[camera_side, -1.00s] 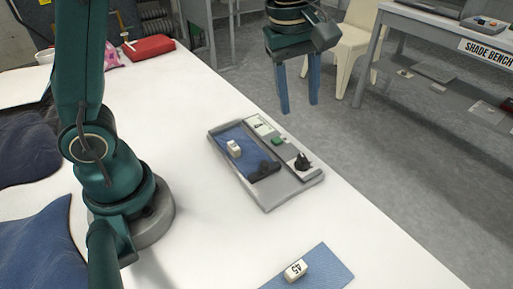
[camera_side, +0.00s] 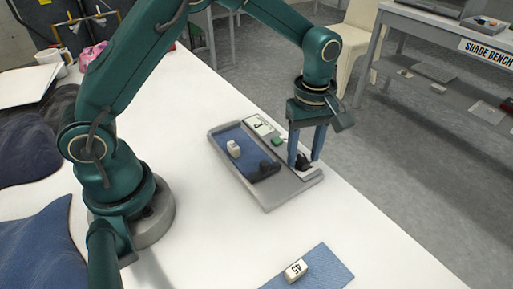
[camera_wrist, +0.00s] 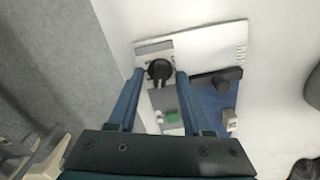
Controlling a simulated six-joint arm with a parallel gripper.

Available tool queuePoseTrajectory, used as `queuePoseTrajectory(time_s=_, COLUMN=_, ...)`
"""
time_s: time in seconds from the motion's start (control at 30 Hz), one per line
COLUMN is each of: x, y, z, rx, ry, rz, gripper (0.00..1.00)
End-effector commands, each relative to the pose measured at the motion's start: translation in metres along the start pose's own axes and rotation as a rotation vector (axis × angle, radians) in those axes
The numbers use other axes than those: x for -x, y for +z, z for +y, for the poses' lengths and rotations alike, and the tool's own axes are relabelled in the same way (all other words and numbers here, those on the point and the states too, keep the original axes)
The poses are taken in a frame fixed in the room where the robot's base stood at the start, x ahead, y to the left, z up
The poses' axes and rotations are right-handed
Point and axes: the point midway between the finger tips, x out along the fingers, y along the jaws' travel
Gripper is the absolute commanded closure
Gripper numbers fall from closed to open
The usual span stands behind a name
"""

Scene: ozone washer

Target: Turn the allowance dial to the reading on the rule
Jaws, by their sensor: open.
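The black dial (camera_side: 304,161) sits at the right end of a grey tray-like unit (camera_side: 280,199) on the white table. In the wrist view the dial (camera_wrist: 160,69) lies between my fingertips. My gripper (camera_side: 305,163) is open and points down, with one finger on each side of the dial. I cannot tell whether the fingers touch it. A pale panel (camera_side: 258,125) with a dark marking is at the unit's far end; I cannot read it surely. I cannot make out a rule or the dial's reading.
The unit also holds a green button (camera_side: 279,141), blue cloth (camera_side: 229,137), a white block (camera_side: 234,148) and a second dark knob (camera_side: 266,167). A white block marked 45 (camera_side: 296,270) lies on blue cloth (camera_side: 330,270) in front. The table between is clear.

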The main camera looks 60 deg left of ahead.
Motion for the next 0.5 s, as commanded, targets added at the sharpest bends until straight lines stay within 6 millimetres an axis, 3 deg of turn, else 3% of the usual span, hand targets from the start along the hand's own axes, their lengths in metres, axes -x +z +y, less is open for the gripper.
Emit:
queuePoseTrajectory(time_s=0.17, x=0.0, y=-0.0001, z=-0.0001, rx=0.0, ry=0.0, rz=0.0, gripper=0.5)
queuePoseTrajectory(time_s=0.3, x=0.0002, y=-0.0001, z=-0.0001, rx=0.0, ry=0.0, rz=0.0, gripper=1.0)
queuePoseTrajectory(time_s=0.5, x=0.0004, y=0.0, z=0.0, rx=-0.002, ry=0.0, rz=0.0, gripper=1.0)
